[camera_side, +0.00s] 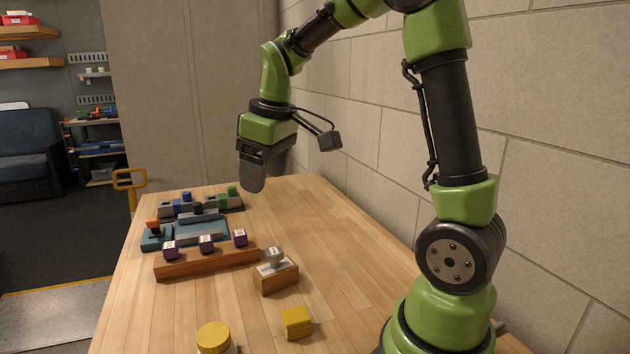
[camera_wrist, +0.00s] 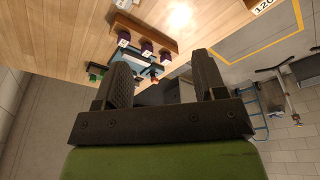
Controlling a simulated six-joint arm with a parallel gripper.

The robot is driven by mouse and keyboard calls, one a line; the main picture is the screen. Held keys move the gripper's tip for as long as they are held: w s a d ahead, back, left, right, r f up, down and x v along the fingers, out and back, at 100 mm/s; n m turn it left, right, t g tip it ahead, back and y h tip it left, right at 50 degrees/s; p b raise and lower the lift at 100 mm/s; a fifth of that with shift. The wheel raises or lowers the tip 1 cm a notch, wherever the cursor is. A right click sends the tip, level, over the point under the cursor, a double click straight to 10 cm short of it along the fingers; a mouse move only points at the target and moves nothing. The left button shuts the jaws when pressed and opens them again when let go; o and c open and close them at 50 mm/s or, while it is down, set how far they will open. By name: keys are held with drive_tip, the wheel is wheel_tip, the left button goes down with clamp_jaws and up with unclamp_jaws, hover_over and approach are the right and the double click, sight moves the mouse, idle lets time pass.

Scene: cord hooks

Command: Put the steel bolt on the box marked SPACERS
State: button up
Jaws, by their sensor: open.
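A small wooden box (camera_side: 276,280) with a white label stands near the middle of the table. The label's lettering is too small to read. A grey metal piece (camera_side: 273,257), which looks like the steel bolt, rests upright on top of it. My gripper (camera_side: 253,184) hangs fingers down above the far part of the table, well away from the box and the grey piece. In the wrist view my gripper (camera_wrist: 164,72) has its two fingers apart with nothing held between them.
A long wooden rack (camera_side: 205,262) with purple-topped pieces lies left of the box. Behind it are a blue fixture (camera_side: 200,234) and blocks. A yellow block (camera_side: 297,323) and yellow-lidded jar (camera_side: 213,337) stand in front. The table's right side is clear beside the wall.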

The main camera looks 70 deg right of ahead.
drive_tip(key=s+a+r+m+t+y, duration=0.1)
drive_tip(key=s+a+r+m+t, duration=0.1)
drive_tip(key=s+a, duration=0.3)
drive_tip(key=s+a+r+m+t+y, duration=0.1)
drive_tip(key=s+a+r+m+t, duration=0.1)
drive_tip(key=s+a, duration=0.3)
drive_tip(key=s, duration=0.4)
drive_tip(key=shift+a+r+m+t, duration=0.15)
drive_tip(key=shift+a+m+t, duration=0.15)
drive_tip(key=shift+a+t, duration=0.1)
